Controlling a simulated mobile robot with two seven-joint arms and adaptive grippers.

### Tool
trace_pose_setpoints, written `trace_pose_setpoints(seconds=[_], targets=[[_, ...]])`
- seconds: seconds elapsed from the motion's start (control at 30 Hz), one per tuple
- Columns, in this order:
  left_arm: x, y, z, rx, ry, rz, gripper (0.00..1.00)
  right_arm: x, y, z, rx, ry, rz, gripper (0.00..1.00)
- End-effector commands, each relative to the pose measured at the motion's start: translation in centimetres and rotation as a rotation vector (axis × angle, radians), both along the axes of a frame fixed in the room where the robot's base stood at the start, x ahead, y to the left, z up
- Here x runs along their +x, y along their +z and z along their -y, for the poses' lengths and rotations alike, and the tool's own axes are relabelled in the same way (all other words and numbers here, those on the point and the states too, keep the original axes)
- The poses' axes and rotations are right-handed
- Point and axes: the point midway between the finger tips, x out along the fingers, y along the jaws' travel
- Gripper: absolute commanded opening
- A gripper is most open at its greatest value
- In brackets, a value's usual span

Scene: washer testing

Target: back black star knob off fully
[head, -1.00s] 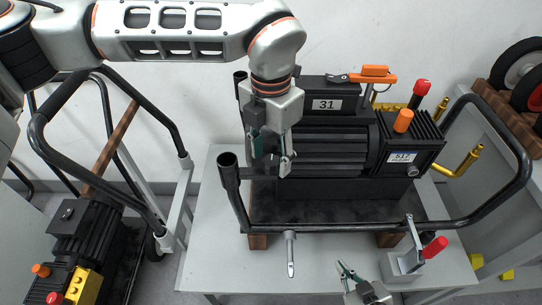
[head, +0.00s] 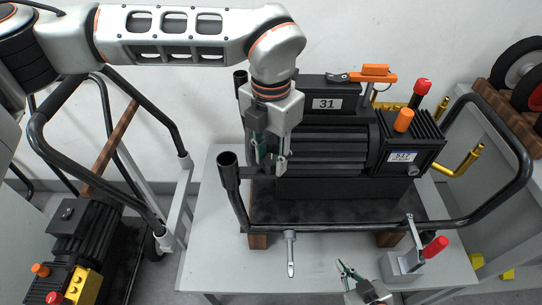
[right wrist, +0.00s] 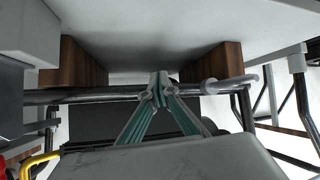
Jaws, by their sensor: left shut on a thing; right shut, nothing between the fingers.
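The black machine (head: 325,140) labelled 31 and 517 sits on a black tray with a tubular frame. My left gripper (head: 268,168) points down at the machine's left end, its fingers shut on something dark. The black star knob is there between or behind the fingers, too dark and covered to make out. My right gripper (head: 345,267) is low in front of the bench, shut and empty. In the right wrist view its fingertips (right wrist: 158,92) meet near the tubular rail, with nothing between them.
A red-handled clamp (head: 410,256) stands at the right. Wooden blocks (head: 258,240) support the tray.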

Motion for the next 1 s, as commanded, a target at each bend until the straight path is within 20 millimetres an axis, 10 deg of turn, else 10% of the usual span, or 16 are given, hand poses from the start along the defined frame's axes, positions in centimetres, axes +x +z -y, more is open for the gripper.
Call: trace_pose_setpoints(seconds=[1.0], targets=[[0.0,0.1,0.1,0.0,0.889,0.001,0.07,-0.2,-2.1,0.2,-0.01,0.001,-0.008,0.0]])
